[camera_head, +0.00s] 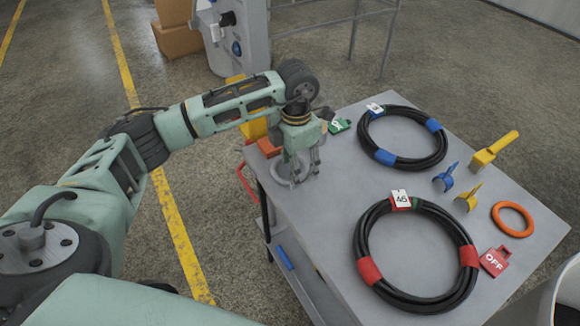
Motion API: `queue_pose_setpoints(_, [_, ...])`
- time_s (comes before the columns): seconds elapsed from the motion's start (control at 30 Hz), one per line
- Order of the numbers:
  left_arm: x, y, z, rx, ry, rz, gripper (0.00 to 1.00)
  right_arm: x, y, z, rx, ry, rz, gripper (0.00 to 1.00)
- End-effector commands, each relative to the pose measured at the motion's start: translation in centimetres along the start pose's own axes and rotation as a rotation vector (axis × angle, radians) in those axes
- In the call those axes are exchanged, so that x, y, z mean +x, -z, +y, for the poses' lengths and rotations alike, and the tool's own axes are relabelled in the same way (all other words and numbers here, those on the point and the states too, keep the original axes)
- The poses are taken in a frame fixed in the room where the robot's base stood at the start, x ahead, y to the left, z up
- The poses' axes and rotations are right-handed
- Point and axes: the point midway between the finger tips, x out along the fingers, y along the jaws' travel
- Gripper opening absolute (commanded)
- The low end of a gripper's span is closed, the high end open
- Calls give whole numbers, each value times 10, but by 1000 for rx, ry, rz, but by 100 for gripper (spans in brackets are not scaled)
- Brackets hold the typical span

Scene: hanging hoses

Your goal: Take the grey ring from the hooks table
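The grey ring (281,174) lies near the left edge of the grey table (335,222). It is pale against the similar grey top and partly hidden behind my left gripper. My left gripper (306,173) points down at the right side of the ring, with its fingertips close to the table top. The fingers are small in view, and I cannot tell whether the ring's rim is between them. My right gripper is not in view.
Two black hose coils (402,138) (362,236) lie on the table. A green tag (340,126) lies near the gripper.

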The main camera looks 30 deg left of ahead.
Motion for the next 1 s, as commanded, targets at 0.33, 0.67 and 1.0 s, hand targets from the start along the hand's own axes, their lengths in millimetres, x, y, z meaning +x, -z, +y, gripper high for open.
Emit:
queue_pose_setpoints(0.33, [19,0,-1,2,1,-1,56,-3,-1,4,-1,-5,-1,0])
queue_pose_setpoints(0.67, [19,0,-1,2,1,-1,32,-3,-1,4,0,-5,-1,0])
queue_pose_setpoints(1.0, [19,0,0,1,1,-1,2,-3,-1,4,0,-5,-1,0])
